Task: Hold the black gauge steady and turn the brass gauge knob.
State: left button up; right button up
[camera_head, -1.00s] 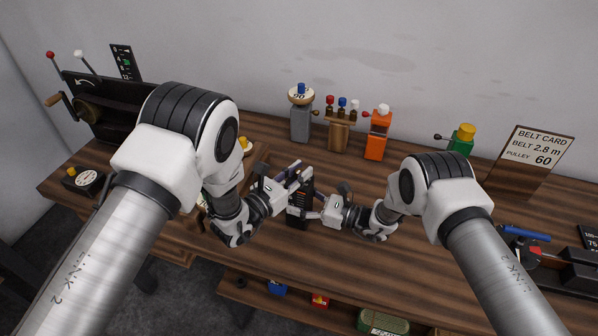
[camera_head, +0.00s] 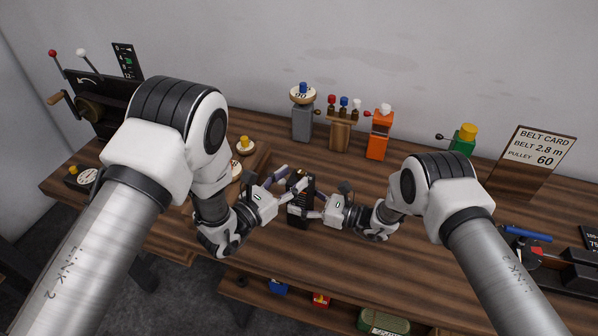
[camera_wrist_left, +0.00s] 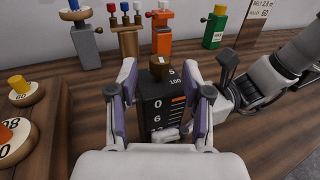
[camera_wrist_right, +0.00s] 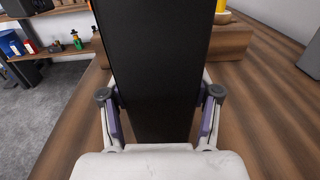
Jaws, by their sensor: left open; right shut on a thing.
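The black gauge (camera_head: 298,212) stands upright on the wooden bench between my two grippers. In the left wrist view the gauge (camera_wrist_left: 163,105) shows white numbers and orange marks on its face, with the brass knob (camera_wrist_left: 160,67) on top. My left gripper (camera_head: 294,178) is open, with one finger on each side of the gauge's top in its wrist view; no contact with the knob shows. My right gripper (camera_head: 314,207) is shut on the black gauge from the right. In the right wrist view the plain dark back of the gauge (camera_wrist_right: 155,65) fills the space between its fingers.
Behind stand a grey post (camera_head: 302,122), a wooden stand with several coloured knobs (camera_head: 340,133), an orange device (camera_head: 378,135) and a green one (camera_head: 462,142). Round dials with yellow knobs (camera_head: 245,145) lie left of my left gripper.

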pick_arm(q)
jog(key=v, duration=0.8)
jog(key=shift+a, duration=0.2)
jog(key=shift+s, duration=0.15)
